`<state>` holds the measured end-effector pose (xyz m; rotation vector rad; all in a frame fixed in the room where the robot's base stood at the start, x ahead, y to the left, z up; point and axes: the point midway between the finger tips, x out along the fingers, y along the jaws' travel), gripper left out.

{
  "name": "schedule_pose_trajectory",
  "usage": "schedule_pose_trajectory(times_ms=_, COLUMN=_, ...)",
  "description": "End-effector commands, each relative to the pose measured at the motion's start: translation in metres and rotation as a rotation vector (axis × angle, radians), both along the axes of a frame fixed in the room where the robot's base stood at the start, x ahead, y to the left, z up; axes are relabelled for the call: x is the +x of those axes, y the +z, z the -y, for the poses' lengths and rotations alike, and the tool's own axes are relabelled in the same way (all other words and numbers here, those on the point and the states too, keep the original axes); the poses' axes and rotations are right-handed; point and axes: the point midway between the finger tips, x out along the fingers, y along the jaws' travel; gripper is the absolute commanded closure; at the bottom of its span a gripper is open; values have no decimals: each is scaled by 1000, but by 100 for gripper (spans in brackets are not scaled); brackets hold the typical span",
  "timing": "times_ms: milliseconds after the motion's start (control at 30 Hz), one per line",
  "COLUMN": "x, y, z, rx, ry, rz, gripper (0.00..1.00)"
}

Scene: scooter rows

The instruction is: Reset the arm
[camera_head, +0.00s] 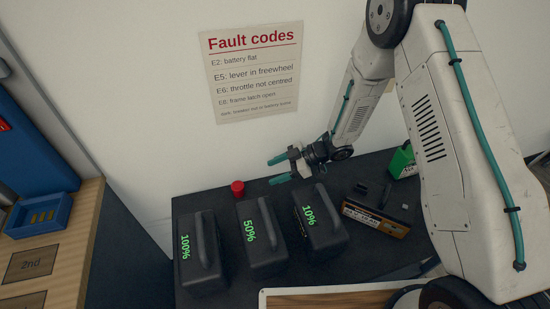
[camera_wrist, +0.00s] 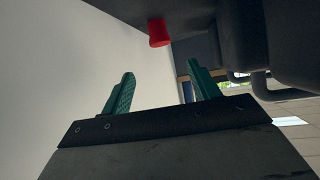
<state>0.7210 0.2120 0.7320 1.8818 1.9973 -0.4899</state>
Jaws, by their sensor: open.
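My gripper (camera_head: 277,170) is open, its two green fingers apart with nothing between them. In the head view it hangs in front of the wall, near the back edge of the dark table and above the batteries. In the wrist view my gripper (camera_wrist: 158,92) shows its fingers spread against the pale wall. My white arm bends down to it from the upper right. A red cap-like object (camera_head: 238,188) stands on the table to the left of the gripper; it also shows in the wrist view (camera_wrist: 159,32), beyond the fingers.
Three black batteries marked 100% (camera_head: 204,255), 50% (camera_head: 262,238) and 10% (camera_head: 320,222) stand on the dark table (camera_head: 225,290). An orange-and-black device (camera_head: 376,220) and a green container (camera_head: 402,161) lie right. A blue tray (camera_head: 39,215) sits left on a wooden surface. A fault-code sheet (camera_head: 252,75) hangs behind.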

Motion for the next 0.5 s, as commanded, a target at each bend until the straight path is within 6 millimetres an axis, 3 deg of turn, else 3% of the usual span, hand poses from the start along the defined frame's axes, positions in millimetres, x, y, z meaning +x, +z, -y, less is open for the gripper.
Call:
schedule_pose_trajectory(times_ms=167, x=-1, y=-7, z=-12, rx=0, ry=4, rz=0, gripper=39)
schedule_pose_trajectory(times_ms=500, x=-5, y=-37, z=-68, rx=0, ry=4, rz=-1, gripper=39)
